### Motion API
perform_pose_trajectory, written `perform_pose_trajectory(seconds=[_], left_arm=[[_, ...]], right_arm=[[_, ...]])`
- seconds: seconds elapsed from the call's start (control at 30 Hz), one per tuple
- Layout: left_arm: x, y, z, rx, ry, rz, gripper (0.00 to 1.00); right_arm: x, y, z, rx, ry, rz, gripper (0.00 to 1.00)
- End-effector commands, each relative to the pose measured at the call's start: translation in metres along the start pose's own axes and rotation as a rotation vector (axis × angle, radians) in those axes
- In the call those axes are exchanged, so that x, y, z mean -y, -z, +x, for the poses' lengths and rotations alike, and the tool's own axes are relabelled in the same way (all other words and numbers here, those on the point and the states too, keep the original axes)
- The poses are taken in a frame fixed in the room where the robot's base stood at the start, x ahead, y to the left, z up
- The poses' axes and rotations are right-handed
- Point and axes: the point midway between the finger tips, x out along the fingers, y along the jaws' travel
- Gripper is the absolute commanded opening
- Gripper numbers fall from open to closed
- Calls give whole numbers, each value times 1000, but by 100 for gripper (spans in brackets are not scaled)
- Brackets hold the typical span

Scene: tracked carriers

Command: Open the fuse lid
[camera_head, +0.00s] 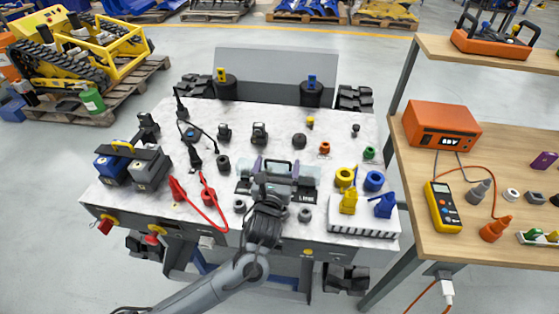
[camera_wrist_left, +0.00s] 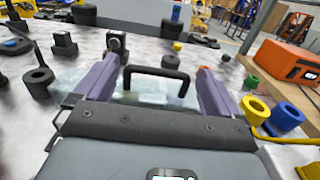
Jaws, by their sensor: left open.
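The fuse lid (camera_head: 306,170) is a pale translucent cover with a black handle, on the fuse box near the front middle of the marble-look table. In the left wrist view the lid (camera_wrist_left: 142,86) and its upright black handle (camera_wrist_left: 156,73) lie straight ahead. The lid looks closed. My left gripper (camera_head: 277,163) is over the fuse box, its arm coming in from the bottom. Its two purple fingers (camera_wrist_left: 160,65) are open, one on each side of the handle with gaps between. The wrist hides part of the box front. My right gripper is not in view.
A red cable (camera_head: 207,195) lies left of the box. A blue and grey battery block (camera_head: 133,166) stands at the far left. Yellow (camera_head: 345,178) and blue (camera_head: 374,181) rings and a white terminal strip (camera_head: 360,230) are to the right. A wooden bench (camera_head: 480,240) stands beyond the right edge.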

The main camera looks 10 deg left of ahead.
Motion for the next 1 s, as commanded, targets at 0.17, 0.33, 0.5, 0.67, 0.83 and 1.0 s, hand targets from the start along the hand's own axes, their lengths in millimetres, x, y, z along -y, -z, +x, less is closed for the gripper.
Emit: perform_pose_trajectory(seconds=[0.17,0.33,0.5,0.67,0.83,1.0], left_arm=[[0,1,24,1,0,0,97],[0,0,36,1,0,0,97],[0,0,39,0,0,-1,97],[0,0,39,0,1,-1,97],[0,0,39,0,1,-1,77],[1,0,39,0,2,0,51]], right_arm=[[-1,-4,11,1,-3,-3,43],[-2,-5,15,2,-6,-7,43],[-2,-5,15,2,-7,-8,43],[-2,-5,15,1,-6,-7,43],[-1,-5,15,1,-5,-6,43],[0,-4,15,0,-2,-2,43]])
